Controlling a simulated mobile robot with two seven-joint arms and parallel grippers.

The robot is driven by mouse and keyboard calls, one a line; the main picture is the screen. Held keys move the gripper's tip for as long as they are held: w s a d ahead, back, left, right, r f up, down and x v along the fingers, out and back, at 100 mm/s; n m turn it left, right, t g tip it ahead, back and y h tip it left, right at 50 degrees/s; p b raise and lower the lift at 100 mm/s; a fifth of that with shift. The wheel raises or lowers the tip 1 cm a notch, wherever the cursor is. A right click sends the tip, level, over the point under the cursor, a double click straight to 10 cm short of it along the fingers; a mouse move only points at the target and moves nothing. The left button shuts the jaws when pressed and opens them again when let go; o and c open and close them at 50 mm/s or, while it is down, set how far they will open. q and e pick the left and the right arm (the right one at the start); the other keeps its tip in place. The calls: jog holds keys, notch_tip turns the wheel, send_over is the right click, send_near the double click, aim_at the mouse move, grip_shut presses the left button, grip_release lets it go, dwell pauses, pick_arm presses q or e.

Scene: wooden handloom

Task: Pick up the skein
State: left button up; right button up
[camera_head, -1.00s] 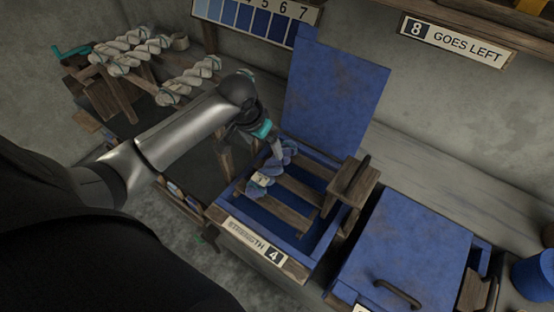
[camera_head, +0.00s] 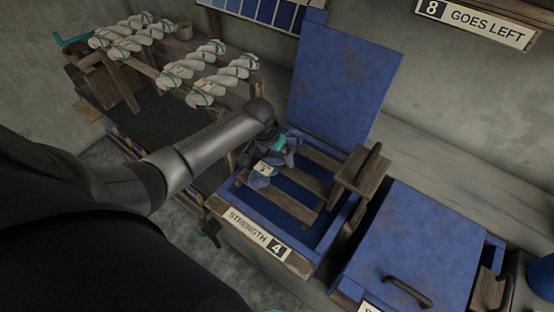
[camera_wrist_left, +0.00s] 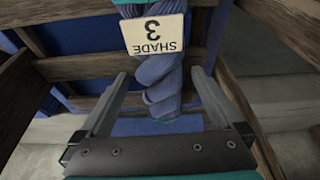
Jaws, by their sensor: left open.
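The skein (camera_head: 261,174) is a twisted blue hank with a pale tag. It lies across the wooden slats of the open blue vat marked STRENGTH 4. In the left wrist view the skein (camera_wrist_left: 158,78) runs away from me, and its tag reads SHADE 3 upside down. My left gripper (camera_wrist_left: 160,74) is open, with one finger on each side of the skein's near part. In the head view my left gripper (camera_head: 284,143) is low over the skein's far end, partly hidden by my arm. My right gripper is not in view.
The vat's blue lid (camera_head: 343,80) stands upright behind it. A wooden block with a dark handle (camera_head: 361,177) sits at the vat's right side. A closed blue vat (camera_head: 415,245) stands to the right. A wooden rack (camera_head: 150,70) with several white skeins is at the left.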

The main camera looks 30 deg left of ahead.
pick_arm(q)
jog(key=shift+f, duration=0.1)
jog(key=c, duration=1.5)
